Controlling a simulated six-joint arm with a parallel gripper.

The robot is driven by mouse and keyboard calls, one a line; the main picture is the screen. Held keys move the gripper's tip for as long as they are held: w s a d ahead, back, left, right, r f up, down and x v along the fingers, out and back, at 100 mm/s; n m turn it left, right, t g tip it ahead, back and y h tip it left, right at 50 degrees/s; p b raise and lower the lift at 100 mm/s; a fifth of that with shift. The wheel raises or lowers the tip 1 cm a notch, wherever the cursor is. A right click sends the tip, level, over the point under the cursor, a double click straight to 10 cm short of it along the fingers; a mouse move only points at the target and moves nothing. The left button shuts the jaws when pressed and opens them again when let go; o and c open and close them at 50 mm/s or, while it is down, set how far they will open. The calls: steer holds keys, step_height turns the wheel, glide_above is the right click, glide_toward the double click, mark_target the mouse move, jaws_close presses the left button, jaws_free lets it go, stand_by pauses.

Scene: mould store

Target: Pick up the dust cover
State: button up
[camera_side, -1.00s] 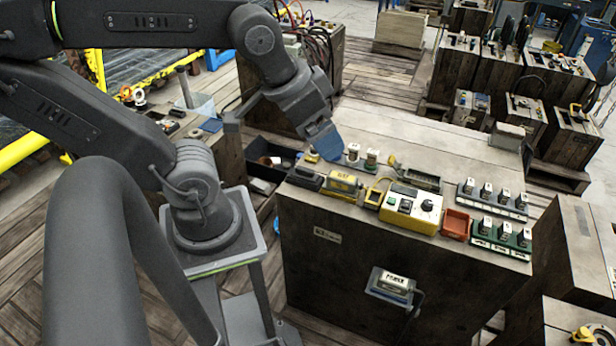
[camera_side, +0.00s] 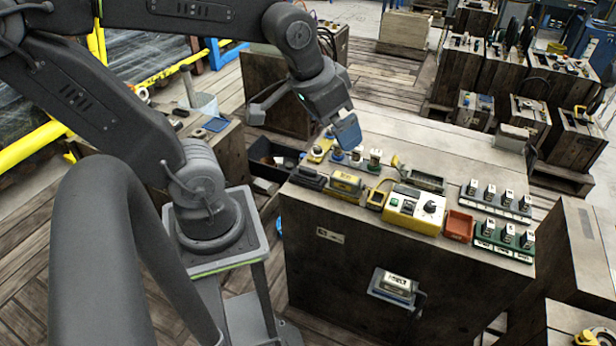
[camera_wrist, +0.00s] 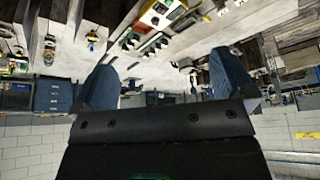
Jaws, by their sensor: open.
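I cannot tell for sure which piece is the dust cover. A yellow-and-grey block (camera_side: 346,183), a dark block (camera_side: 307,177) and a dark tray-like piece (camera_side: 426,180) lie on the wooden bench top (camera_side: 420,150). A short row of connectors (camera_side: 356,158) stands behind them. My gripper (camera_side: 340,130) is above the back left of the bench, over that row, and appears apart from it. In the wrist view, its two blue fingers (camera_wrist: 165,85) are spread wide with nothing between them.
A yellow control box (camera_side: 412,208) and an orange tray (camera_side: 459,226) stand near the bench's front edge. Connector rows (camera_side: 495,198) (camera_side: 503,240) stand at right. A grey box (camera_side: 394,287) hangs on the bench front. The back of the bench top is mostly clear.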

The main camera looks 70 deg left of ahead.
steer(key=w+a+f+n+g, duration=0.25)
steer(key=w+a+f, duration=0.35)
steer(key=a, duration=0.4)
steer(key=n+g, duration=0.2)
steer(key=n, duration=0.3)
glide_above(308, 169)
step_height(308, 169, down, 13)
steer(key=shift+h, duration=0.3)
step_height(308, 169, down, 8)
steer(key=shift+a+r, duration=0.15)
steer(key=shift+r, duration=0.1)
steer(key=shift+d+f, duration=0.2)
steer(key=shift+f, duration=2.7)
steer(key=c, duration=0.7)
steer(key=shift+r, duration=0.1)
